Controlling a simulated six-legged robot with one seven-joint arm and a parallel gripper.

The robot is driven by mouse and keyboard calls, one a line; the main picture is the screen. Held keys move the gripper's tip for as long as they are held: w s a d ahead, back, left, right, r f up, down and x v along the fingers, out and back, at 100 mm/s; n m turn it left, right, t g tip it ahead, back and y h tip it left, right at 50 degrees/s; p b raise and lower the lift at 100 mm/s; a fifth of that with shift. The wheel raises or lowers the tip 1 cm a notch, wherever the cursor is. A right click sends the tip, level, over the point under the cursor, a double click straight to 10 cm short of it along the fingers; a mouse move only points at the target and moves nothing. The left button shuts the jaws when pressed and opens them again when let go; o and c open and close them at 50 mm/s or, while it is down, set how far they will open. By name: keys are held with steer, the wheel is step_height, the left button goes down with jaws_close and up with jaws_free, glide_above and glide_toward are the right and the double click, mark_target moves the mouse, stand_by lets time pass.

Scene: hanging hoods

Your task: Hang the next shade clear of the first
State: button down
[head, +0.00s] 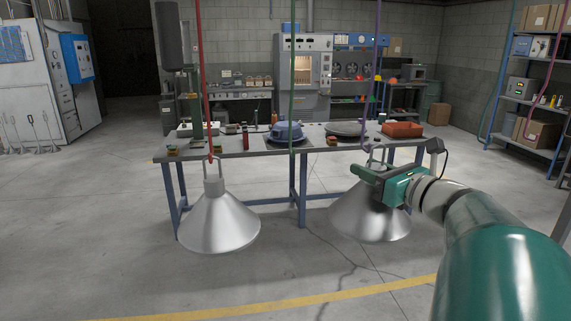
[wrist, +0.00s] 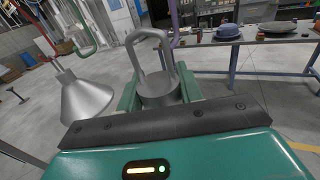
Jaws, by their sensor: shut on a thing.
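My gripper (head: 372,180) is shut on the neck of a silver cone-shaped shade (head: 370,216), held upright in front of the bench. In the wrist view the jaws (wrist: 160,98) grip that neck below its wire loop (wrist: 150,50). A purple cord (head: 376,80) comes down to the loop; I cannot tell whether its hook is through it. The first shade (head: 218,224) hangs by its loop from a red cord (head: 204,90) at the left; it also shows in the wrist view (wrist: 86,98). A clear gap separates the two shades.
A green cord (head: 293,90) hangs between the shades, with its hook (wrist: 86,46) empty in the wrist view. The workbench (head: 240,151) behind carries blue and dark items and an orange tray (head: 402,130). Shelving (head: 528,100) stands at the right. The floor in front is clear.

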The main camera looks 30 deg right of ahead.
steer(key=shift+s+a+r, duration=0.15)
steer(key=shift+s, duration=0.25)
steer(key=shift+s+a+r, duration=0.1)
steer(key=shift+s+r, duration=0.05)
steer(key=shift+s, duration=0.2)
steer(key=shift+w+d+f, duration=0.2)
steer(key=shift+w, duration=0.4)
steer(key=shift+w+d+f, duration=0.15)
steer(key=shift+w, duration=0.4)
steer(key=shift+s+a+r, duration=0.1)
steer(key=shift+s+r, duration=0.05)
steer(key=shift+s, duration=0.15)
steer(key=shift+s, duration=0.1)
steer(key=shift+w+d, duration=0.2)
steer(key=shift+w, duration=0.35)
steer(key=shift+w+d, duration=0.15)
steer(key=shift+w, duration=0.4)
steer(key=shift+w, duration=0.15)
steer(key=shift+w+d, duration=0.25)
steer(key=shift+w, duration=0.45)
steer(key=shift+w+d, duration=0.2)
steer(key=shift+w, duration=0.45)
steer(key=shift+f, duration=1.3)
